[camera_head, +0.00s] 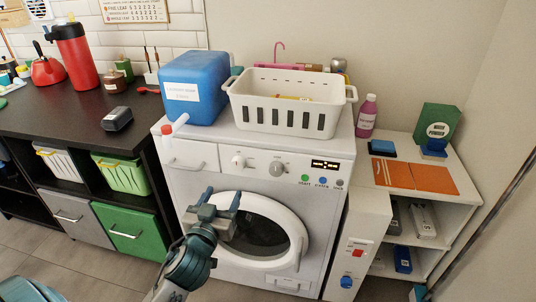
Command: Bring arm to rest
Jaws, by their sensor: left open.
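My left gripper (221,201) is open and empty. It is in front of the white washing machine (325,215), at the upper left of its round door (262,232). The two fingers point up and away, apart from each other. Whether they touch the door rim cannot be told. The door looks closed, and the gripper and arm hide its left part. My right gripper does not show.
On the washer stand a blue container (195,95) and a white basket (290,115). A dark counter (60,100) with a red flask (75,55) is at left. A white shelf unit (445,210) stands at right. Grey floor (115,265) shows below.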

